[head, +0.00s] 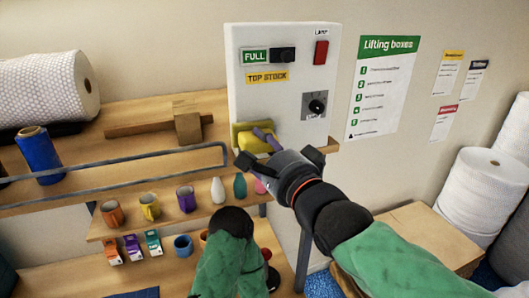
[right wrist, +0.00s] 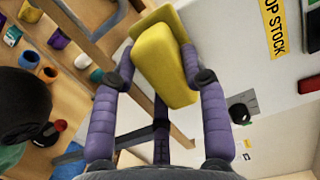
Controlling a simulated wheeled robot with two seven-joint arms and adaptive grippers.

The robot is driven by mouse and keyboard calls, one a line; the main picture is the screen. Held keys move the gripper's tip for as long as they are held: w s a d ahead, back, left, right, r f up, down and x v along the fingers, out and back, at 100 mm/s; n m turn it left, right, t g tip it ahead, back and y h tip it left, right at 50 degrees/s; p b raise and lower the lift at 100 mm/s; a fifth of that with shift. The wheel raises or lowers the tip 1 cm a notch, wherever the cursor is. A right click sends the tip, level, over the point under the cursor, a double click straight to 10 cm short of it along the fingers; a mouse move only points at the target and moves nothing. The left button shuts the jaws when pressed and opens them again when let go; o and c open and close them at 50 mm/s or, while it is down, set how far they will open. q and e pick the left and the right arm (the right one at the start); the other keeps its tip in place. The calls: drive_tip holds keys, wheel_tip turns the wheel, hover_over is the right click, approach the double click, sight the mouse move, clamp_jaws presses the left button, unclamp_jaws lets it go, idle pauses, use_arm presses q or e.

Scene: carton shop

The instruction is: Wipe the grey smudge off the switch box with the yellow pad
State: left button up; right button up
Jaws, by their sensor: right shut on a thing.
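The switch box (head: 248,95) is a pale upright panel on the wall in the head view. It bears a FULL label, a TOP STOCK label, a black switch, a red lamp switch and a dark rotary knob. My right gripper (head: 264,138) is at its lower left, with purple fingers shut on the yellow pad (head: 247,141). The pad also shows between the fingers in the right wrist view (right wrist: 165,68). It is in front of the box's lower left face; I cannot tell whether it touches. I see no grey smudge; the pad and gripper hide part of the face.
A wooden shelf (head: 105,158) left of the box holds a bubble-wrap roll (head: 45,90), a blue roll (head: 40,155) and a wooden block (head: 188,128). Several cups and vases stand lower down. A grey rail (head: 120,163) runs along the shelf front. White rolls (head: 477,185) stand at right.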

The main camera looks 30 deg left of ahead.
drive_tip(key=shift+d, duration=0.1)
drive_tip(key=shift+s+a+b+v, duration=0.15)
drive_tip(key=shift+b+v, duration=0.25)
drive_tip(key=shift+v, duration=1.1)
drive_tip(key=shift+s+a+b+v, duration=0.1)
drive_tip(key=shift+s+b+v, duration=0.2)
drive_tip(key=shift+v, duration=1.2)
drive_tip(key=shift+w, duration=0.15)
drive_tip(key=v, duration=0.3)
drive_tip(key=shift+s+a+r+b, duration=0.1)
drive_tip(key=shift+s+b, duration=0.1)
drive_tip(key=shift+b, duration=0.2)
drive_tip(key=shift+w+a, duration=0.1)
drive_tip(key=shift+a, duration=0.05)
drive_tip(key=shift+w+d+p+x, duration=0.15)
drive_tip(key=shift+p+x, duration=0.35)
drive_tip(key=shift+x, duration=0.65)
drive_tip(key=shift+w+d+p+x, duration=0.15)
drive_tip(key=shift+p+x, duration=0.4)
drive_tip(key=shift+x, duration=0.55)
drive_tip(key=shift+w+a+p+x, duration=0.15)
drive_tip(key=shift+p+x, duration=0.35)
drive_tip(key=shift+x, duration=0.65)
drive_tip(key=shift+p+x, duration=0.4)
drive_tip(key=shift+x, duration=0.45)
